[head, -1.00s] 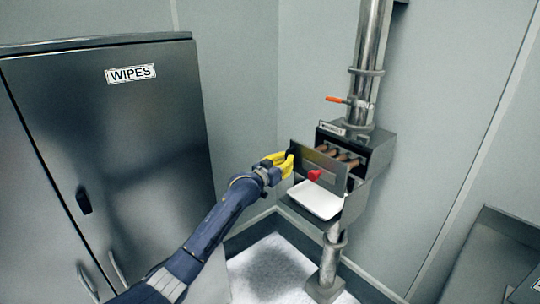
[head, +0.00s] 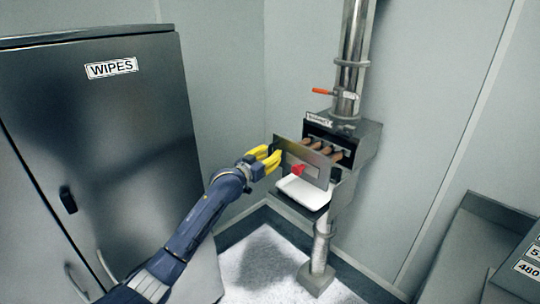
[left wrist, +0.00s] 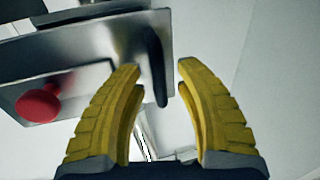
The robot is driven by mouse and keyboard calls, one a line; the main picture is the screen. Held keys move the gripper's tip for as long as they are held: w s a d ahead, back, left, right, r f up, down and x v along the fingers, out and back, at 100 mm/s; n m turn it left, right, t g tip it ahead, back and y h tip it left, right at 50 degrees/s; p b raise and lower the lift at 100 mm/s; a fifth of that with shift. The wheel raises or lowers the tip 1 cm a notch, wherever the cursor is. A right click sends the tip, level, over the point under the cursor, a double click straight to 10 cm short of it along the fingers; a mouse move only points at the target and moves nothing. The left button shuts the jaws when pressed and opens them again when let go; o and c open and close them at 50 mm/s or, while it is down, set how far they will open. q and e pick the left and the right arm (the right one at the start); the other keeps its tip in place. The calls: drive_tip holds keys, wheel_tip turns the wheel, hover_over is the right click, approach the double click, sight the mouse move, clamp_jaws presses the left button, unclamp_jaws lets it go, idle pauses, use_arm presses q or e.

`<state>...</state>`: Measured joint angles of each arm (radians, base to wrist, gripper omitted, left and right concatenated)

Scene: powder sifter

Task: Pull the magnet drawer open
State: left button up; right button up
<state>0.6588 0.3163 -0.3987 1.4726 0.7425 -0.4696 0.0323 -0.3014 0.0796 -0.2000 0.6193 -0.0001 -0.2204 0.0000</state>
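The magnet drawer's front plate (head: 318,164) stands out from the sifter housing (head: 366,142), with several brownish magnet rods (head: 338,154) showing between them. A red knob (head: 298,169) sits on the plate; in the left wrist view the knob (left wrist: 38,103) is at left. A black bar handle (left wrist: 154,60) stands near the plate's edge. My left gripper (head: 270,158) is at the plate's left end. In the left wrist view its yellow fingers (left wrist: 158,66) are apart, with the handle showing in the gap between the tips. I cannot tell whether they touch it. My right gripper is not in view.
A white tray (head: 304,194) sits below the drawer. An orange lever (head: 322,91) sticks out from the steel pipe (head: 353,50) above. A dark wipes cabinet (head: 100,120) stands at left, and a grey counter (head: 470,250) at lower right. The floor before the sifter looks clear.

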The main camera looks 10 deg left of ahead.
use_arm(q)
drive_tip(key=v, duration=1.2)
drive_tip(key=shift+r, duration=0.1)
